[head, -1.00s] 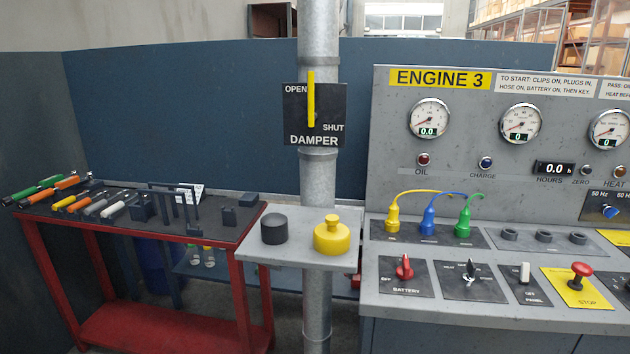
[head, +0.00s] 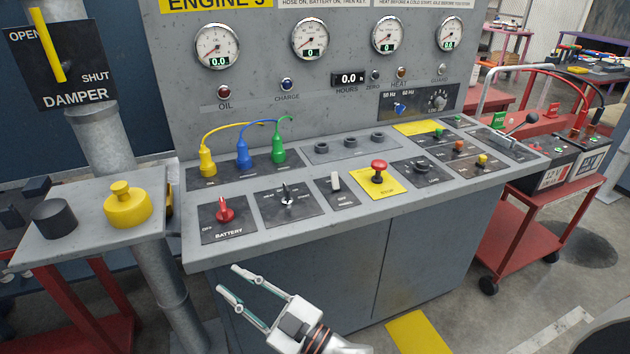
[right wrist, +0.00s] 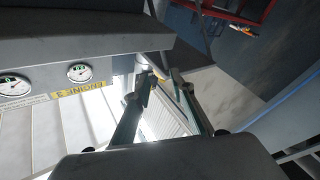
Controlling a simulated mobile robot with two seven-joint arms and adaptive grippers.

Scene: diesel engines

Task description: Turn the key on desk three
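The desk (head: 330,232) bears a yellow sign reading ENGINE 3 (head: 215,3). The key (head: 287,197), small and silver with a dark upper part, stands in a black plate on its sloped top. It sits between the red battery knob (head: 225,210) and a white panel switch (head: 336,182). My right gripper (head: 229,279) is open and empty, in front of and below the desk's front edge, apart from the key. Its open fingers (right wrist: 162,75) also show in the right wrist view, where the key is not visible. My left gripper is not in view.
A red stop button (head: 379,168) stands right of the switch. Yellow, blue and green plugs (head: 243,157) sit behind the key. A shelf (head: 85,227) with a yellow knob adjoins on the left, by the damper pipe (head: 105,140). A red cart (head: 530,225) stands at right.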

